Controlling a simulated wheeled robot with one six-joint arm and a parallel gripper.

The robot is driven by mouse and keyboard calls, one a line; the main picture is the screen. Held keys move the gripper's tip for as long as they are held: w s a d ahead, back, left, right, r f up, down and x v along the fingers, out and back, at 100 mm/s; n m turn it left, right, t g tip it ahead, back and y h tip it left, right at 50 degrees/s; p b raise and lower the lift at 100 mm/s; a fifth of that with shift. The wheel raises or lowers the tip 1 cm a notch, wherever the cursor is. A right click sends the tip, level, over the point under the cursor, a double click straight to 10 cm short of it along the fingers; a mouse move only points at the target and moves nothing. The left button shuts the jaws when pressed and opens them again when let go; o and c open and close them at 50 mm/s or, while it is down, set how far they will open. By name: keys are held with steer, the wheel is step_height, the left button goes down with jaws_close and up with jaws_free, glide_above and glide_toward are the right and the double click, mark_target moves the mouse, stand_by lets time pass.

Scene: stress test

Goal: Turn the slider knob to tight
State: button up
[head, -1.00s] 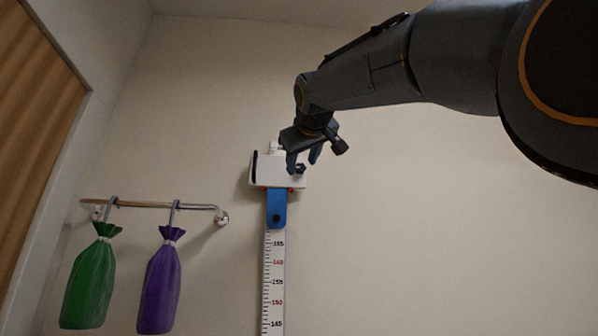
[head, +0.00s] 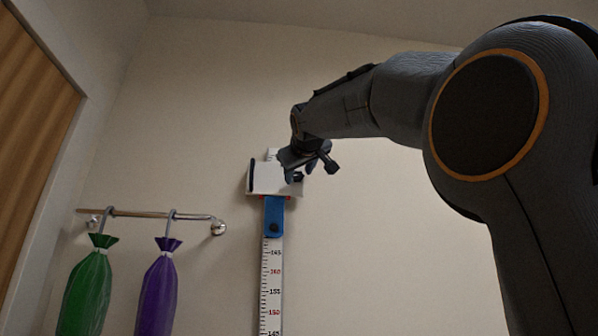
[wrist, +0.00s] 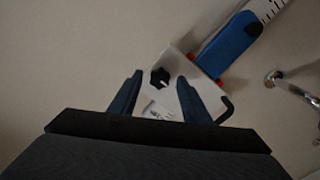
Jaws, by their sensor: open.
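The slider (head: 265,178) is a white box at the top of a measuring rod on the wall. Its dark knob (wrist: 160,76) shows in the wrist view, with a white mark on its lower right. In the head view my gripper (head: 302,174) is at the right part of the box and hides most of the knob.
A blue clamp (head: 273,216) joins the box to the white scale (head: 271,290) below. To the left, a wall rail (head: 150,213) carries a green bag (head: 86,290) and a purple bag (head: 158,290). The wall to the right of the scale is bare.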

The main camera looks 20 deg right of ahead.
steer(key=c, duration=1.1)
steer(key=shift+o, duration=0.2)
steer(key=shift+m, duration=0.3)
steer(key=m+b, duration=0.2)
steer(key=shift+f+m, duration=0.1)
steer(key=shift+m, duration=0.2)
steer(key=m+b, duration=0.2)
steer(key=m, duration=0.3)
steer(key=shift+m+b, duration=0.3)
steer(key=shift+b, duration=0.05)
steer(key=m+b, duration=0.1)
steer(key=m, duration=0.3)
steer(key=m+b, duration=0.1)
steer(key=m, duration=0.4)
